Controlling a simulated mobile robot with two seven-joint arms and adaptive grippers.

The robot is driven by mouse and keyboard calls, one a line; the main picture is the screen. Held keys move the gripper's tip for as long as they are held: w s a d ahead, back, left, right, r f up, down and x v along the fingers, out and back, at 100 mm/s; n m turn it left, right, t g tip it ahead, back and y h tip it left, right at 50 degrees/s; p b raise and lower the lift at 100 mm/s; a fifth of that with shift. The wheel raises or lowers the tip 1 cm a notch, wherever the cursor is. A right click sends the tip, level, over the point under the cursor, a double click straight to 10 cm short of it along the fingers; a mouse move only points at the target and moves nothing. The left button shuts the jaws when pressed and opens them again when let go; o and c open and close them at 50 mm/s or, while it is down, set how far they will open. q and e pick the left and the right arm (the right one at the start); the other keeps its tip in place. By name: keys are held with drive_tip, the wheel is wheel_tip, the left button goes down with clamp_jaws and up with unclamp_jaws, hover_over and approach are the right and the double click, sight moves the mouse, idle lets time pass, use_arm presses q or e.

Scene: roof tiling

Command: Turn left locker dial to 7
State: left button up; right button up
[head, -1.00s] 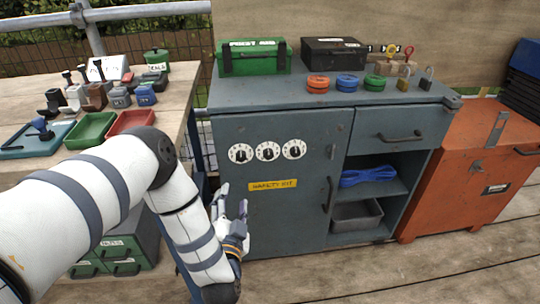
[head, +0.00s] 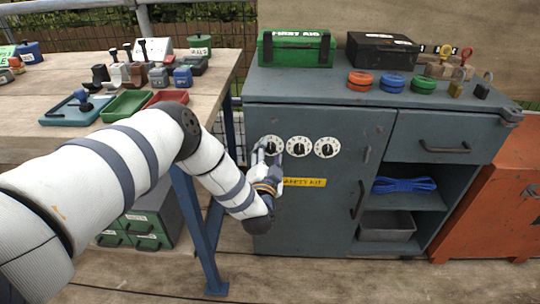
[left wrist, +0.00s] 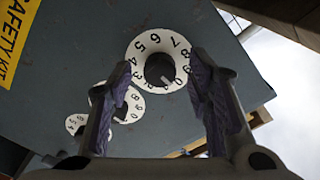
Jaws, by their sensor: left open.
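The left locker dial (head: 272,143) is a white numbered disc with a dark knob, leftmost in a row of three on the grey-blue locker (head: 260,205). The left wrist view shows the same dial (left wrist: 160,65) large, with the 7 at its upper right. A white mark on the knob seems to point near the 0. My left gripper (head: 267,157) is in front of this dial's lower part. Its fingers stand open, one on each side of the knob in the wrist view (left wrist: 160,95); contact is not clear. My right gripper is not in view.
The middle dial (head: 299,146) and right dial (head: 326,147) sit close beside it. A yellow safety kit label (head: 305,182) is below. A wooden table (head: 215,75) with trays and stamps stands left. The locker handle (head: 357,199) sticks out to the right.

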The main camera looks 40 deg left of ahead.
use_arm(q)
drive_tip(key=shift+c, duration=0.6)
clamp_jaws()
drive_tip(key=shift+n, duration=0.3)
drive_tip(key=n, duration=0.4)
drive_tip(key=shift+n, duration=0.4)
drive_tip(key=n, duration=0.5)
drive_tip(key=shift+n, duration=0.3)
drive_tip(key=n, duration=0.5)
drive_tip(key=shift+f+n+y+b, duration=0.1)
drive_tip(key=shift+n+y+b, duration=0.2)
drive_tip(key=shift+n+y, duration=0.1)
drive_tip(key=n, duration=0.5)
drive_tip(key=shift+d, duration=0.1)
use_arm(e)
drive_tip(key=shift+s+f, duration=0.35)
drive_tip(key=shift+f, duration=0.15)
use_arm(q)
drive_tip(key=shift+n, duration=0.3)
